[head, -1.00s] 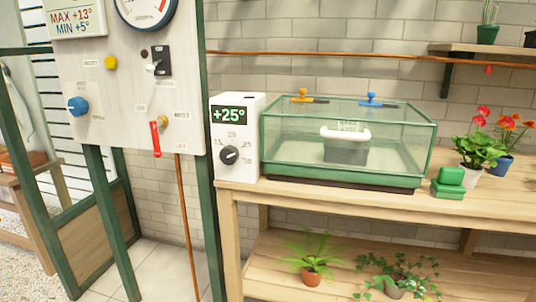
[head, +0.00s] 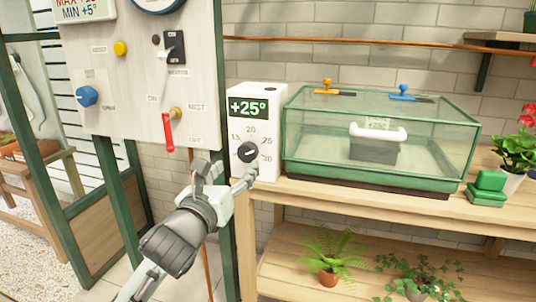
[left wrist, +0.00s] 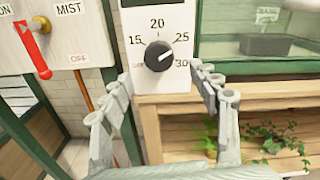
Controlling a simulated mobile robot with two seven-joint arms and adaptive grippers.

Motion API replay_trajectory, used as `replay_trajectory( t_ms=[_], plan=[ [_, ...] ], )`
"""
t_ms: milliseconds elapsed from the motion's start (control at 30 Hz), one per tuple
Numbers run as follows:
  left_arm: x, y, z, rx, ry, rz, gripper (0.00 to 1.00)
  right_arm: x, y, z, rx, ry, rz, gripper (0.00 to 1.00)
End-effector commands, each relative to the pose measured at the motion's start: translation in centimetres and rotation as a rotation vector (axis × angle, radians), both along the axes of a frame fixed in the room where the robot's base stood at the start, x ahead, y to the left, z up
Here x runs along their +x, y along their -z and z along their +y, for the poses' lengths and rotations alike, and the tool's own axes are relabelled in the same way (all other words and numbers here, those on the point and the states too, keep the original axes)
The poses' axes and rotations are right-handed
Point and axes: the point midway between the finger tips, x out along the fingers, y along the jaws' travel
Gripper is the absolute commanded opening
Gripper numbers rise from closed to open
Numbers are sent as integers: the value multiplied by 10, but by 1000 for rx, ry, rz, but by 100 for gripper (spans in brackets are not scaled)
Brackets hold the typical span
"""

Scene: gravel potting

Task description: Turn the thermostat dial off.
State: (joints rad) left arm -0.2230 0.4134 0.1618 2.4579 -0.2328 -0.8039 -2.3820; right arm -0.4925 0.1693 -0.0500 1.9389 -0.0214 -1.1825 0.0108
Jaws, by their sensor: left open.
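The thermostat (head: 254,130) is a white box at the left end of the bench, with a display reading +25°. Its black dial (head: 248,152) shows in the left wrist view (left wrist: 158,56), its white mark pointing up and right, toward the 25. Labels 15, 20, 25 and 30 ring it, with small red lettering at lower left. My left gripper (head: 224,172) is open and empty in front of the thermostat. In the left wrist view its fingers (left wrist: 163,84) stand on either side and a little below the dial, apart from it. My right gripper is not in view.
A control panel (head: 135,75) with a red lever (head: 168,133), a blue knob (head: 86,96) and a yellow knob stands left of the thermostat. A green-framed glass case (head: 380,140) stands close on its right. Potted plants are on the bench's lower shelf (head: 290,275).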

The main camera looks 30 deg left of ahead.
Motion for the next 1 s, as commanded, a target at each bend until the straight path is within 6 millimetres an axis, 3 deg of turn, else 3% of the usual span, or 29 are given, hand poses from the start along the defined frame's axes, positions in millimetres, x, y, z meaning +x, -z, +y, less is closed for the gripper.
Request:
replay_trajectory(
  t_ms=[433,833,1000],
  plan=[
    [62,0,17,-4,-2,1,62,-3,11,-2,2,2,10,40],
    [71,1,19,-3,-1,3,62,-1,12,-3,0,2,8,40],
    [71,1,19,-4,-1,2,40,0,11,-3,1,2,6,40]
  ],
)
